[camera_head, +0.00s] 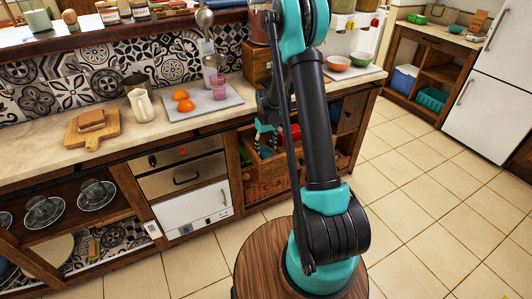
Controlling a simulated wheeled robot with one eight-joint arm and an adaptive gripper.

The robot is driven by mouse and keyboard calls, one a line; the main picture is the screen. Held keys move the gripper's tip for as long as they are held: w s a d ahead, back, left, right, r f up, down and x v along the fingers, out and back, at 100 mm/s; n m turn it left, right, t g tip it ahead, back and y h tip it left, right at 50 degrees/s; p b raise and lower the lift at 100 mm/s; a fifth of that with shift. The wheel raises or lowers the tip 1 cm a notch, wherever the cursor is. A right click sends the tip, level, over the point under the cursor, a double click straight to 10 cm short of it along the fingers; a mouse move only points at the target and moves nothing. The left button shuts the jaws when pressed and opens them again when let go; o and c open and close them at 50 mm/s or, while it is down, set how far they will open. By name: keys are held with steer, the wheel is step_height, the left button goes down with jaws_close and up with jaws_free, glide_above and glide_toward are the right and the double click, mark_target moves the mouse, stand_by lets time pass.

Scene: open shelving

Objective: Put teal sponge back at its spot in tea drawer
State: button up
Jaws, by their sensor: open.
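My gripper (265,138) is small in the head view, just left of my arm's dark link. Its fingers point down over an open wooden drawer (262,175) under the counter. It is open. Small teal patches show at the gripper and just below it; I cannot tell whether any of them is the teal sponge. Something red (291,132) shows at the drawer's back, partly hidden by my arm. Most of the drawer's inside is hidden or too small to make out.
The counter above holds a tray (228,102) with oranges and a pink glass, a cream pitcher (141,107) and a cutting board (82,142) with bread. Two bowls (336,63) stand right of my arm. The tiled floor at right is clear.

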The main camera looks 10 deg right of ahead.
mark_target(266, 153)
step_height(266, 153, up, 8)
steer(key=s+d+r+m+t, duration=0.2)
steer(key=s+r, duration=0.5)
steer(key=s, duration=0.6)
steer(key=s+d+f+m+t, duration=0.1)
steer(key=s+d+t, duration=0.1)
steer(key=s, duration=1.5)
steer(key=shift+f+m, duration=0.15)
steer(key=shift+m, duration=0.15)
steer(key=shift+s, duration=0.1)
